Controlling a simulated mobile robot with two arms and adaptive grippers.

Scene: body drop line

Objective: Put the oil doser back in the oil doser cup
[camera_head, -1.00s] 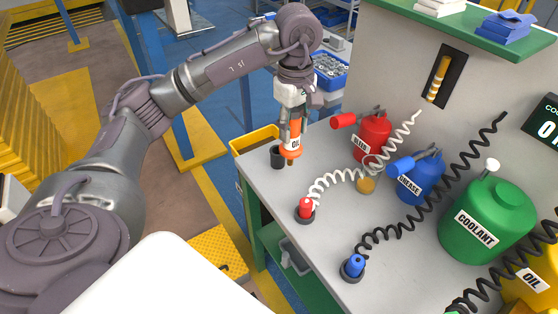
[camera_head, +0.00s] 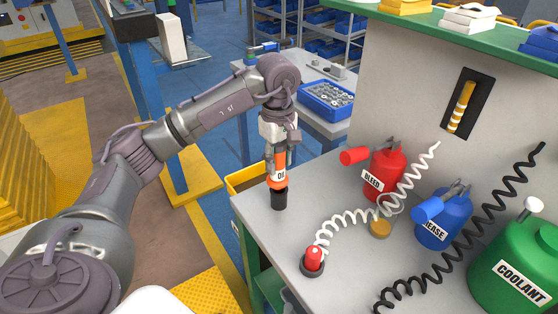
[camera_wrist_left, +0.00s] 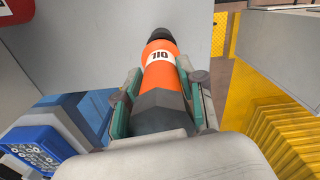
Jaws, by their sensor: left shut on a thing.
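The oil doser (camera_head: 277,170) is an orange bottle with a white OIL label. My left gripper (camera_head: 275,158) is shut on it and holds it upright, pointing down. The black oil doser cup (camera_head: 279,199) stands near the left edge of the grey bench (camera_head: 255,222). The doser's lower end is at the cup's mouth; I cannot tell how deep it sits. In the left wrist view, the doser (camera_wrist_left: 159,70) lies between the gripper's green pads (camera_wrist_left: 160,100), with a dark end at its far tip. My right gripper is not in view.
A red BLEED can (camera_head: 384,172), a blue GREASE can (camera_head: 443,220) and a green COOLANT can (camera_head: 520,265) stand on the bench. A red doser (camera_head: 313,258) on a white coiled hose sits in front. A yellow bin (camera_head: 245,178) is beside the bench.

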